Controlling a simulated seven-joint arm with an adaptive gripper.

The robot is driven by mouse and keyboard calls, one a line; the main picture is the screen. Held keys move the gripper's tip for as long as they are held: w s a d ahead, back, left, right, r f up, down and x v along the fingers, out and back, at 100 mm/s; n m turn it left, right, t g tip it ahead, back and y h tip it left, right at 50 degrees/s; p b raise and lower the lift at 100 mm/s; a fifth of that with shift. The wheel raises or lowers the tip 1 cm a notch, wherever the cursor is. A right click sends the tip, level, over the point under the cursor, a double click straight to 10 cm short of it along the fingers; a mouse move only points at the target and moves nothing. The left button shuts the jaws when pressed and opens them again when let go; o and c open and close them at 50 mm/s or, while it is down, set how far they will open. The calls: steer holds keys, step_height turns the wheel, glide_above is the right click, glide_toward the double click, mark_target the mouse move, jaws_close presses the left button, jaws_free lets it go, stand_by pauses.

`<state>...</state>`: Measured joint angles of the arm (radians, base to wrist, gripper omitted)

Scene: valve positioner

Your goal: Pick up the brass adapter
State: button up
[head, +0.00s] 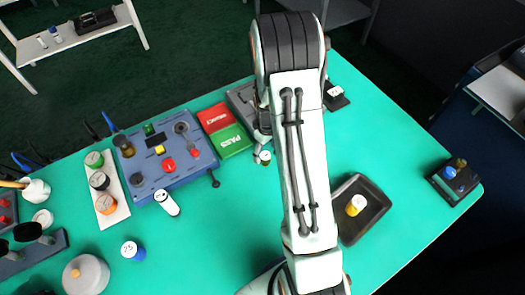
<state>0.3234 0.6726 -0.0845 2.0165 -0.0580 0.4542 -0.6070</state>
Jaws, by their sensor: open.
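My gripper (262,134) shows only partly, at the left side of my arm near the middle of the table; the arm hides most of it. It is open. A small white-topped object (265,157) shows just below it; I cannot tell whether they touch. I cannot tell for certain which thing is the brass adapter. A small brass-coloured piece (460,163) stands on a black block (441,183) at the right table edge, beside a blue piece (449,173). A yellow piece with a pale top (355,205) sits in a black tray (377,221), right of my arm.
A blue control panel (150,183) stands left of centre, beside red (214,117) and green (232,141) bins. A white rack (118,214) holds coloured pieces. The green tabletop (210,240) is clear at front centre.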

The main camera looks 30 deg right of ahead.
mark_target(266, 156)
steer(key=shift+f, duration=1.9)
jaws_close()
